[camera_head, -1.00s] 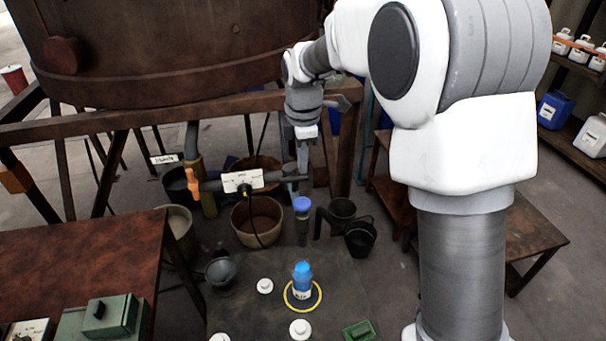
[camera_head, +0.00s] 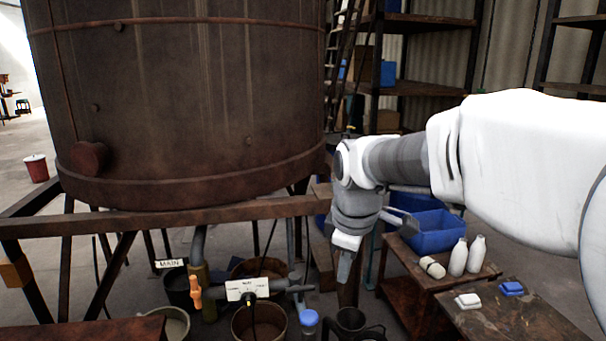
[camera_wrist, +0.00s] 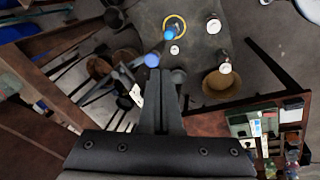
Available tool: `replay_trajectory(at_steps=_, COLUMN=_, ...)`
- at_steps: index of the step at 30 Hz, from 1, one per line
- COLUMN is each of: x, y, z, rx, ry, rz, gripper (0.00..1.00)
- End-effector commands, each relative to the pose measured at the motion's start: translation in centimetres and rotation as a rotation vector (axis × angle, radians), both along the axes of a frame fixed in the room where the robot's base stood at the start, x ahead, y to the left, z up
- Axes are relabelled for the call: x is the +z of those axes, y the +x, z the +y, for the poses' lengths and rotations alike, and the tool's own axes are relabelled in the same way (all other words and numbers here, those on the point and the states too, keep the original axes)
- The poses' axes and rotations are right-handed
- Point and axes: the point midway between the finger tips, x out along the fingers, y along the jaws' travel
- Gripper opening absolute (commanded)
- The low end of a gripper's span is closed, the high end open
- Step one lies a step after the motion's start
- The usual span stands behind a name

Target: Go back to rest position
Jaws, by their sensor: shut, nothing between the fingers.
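My gripper (camera_head: 344,268) hangs fingers-down at the end of my arm in the head view, in front of the vat's stand and to the right of the valve. In the wrist view my gripper's fingers (camera_wrist: 161,78) are together with nothing between them. A blue-capped bottle (camera_wrist: 170,33) stands by a yellow ring (camera_wrist: 175,24) on the dark table (camera_wrist: 200,50), apart from the fingers. A round blue top (camera_wrist: 152,60) shows just left of the fingertips. It also shows at the bottom of the head view (camera_head: 309,318).
The large rusty vat (camera_head: 190,100) fills the left. Below it are an orange-handled valve (camera_head: 195,292), a labelled plate (camera_head: 247,289) and several buckets. On the right, a wooden bench (camera_head: 425,275) holds white bottles (camera_head: 458,257) and a blue bin (camera_head: 432,232). Shelves (camera_head: 420,85) stand behind.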

Motion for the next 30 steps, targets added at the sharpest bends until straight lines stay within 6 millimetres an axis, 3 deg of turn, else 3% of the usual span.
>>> replay_trajectory(at_steps=8, x=2.5, y=-7.1, z=-3.2, rx=-0.392, ry=0.121, rz=-0.079, gripper=0.0)
replay_trajectory(at_steps=18, x=2.2, y=-15.3, z=-5.8, rx=-0.851, ry=0.3, rz=-0.161, gripper=0.0)
replay_trajectory(at_steps=24, x=1.2, y=-18.3, z=-6.4, rx=-1.031, ry=0.382, rz=-0.189, gripper=0.0)
replay_trajectory(at_steps=30, x=0.7, y=-19.1, z=-6.6, rx=-1.092, ry=0.409, rz=-0.196, gripper=0.0)
